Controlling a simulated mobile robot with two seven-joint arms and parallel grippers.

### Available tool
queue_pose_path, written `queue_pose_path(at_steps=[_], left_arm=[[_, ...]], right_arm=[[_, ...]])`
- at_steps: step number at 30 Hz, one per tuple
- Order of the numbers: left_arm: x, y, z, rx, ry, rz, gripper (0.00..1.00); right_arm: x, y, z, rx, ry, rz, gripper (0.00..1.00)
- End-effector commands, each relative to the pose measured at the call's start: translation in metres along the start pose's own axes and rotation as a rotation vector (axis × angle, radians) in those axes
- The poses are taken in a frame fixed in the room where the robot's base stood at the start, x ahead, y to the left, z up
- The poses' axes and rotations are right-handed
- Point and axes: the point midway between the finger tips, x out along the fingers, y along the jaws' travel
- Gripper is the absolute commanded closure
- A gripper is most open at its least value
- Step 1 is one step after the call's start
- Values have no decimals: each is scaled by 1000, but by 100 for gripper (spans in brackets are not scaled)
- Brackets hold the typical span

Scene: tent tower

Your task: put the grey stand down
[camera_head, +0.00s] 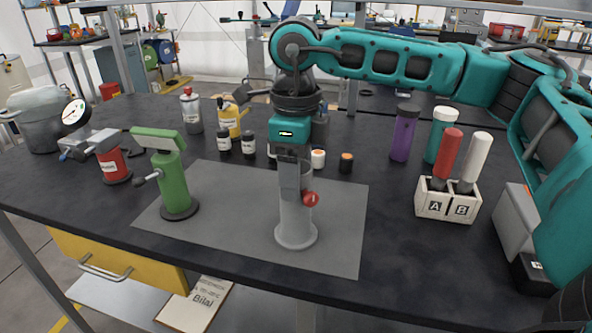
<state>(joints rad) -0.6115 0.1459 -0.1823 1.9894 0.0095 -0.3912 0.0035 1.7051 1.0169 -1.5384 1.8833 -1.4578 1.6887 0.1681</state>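The grey stand (295,217) is upright over the front right part of the grey mat (341,217). It has a round base and a red knob (310,199) on its right side. My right gripper (291,182) points straight down at the stand's upper part, with its fingers closed on it. The fingers and wrist hide the stand's top. The base looks to be on the mat or just above it; I cannot tell which. My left gripper is not in view.
A green stand (170,180) is on the mat's left part. A red stand (113,165) is farther left. Small bottles (248,145) are behind the mat. A white holder (446,205) with red and white handles is at the right. The mat between the green and grey stands is clear.

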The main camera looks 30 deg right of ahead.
Motion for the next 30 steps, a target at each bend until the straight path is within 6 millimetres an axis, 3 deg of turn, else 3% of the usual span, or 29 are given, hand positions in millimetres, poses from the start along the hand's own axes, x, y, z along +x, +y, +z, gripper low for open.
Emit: queue_pose_path(at_steps=[6, 16, 30], left_arm=[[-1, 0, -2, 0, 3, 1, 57], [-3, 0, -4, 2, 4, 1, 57], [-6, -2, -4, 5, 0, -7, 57]], right_arm=[[0, 0, 0, 0, 0, 0, 19], [-8, 0, 0, 0, -1, -1, 19], [-100, 0, 1, -2, -2, 0, 19]])
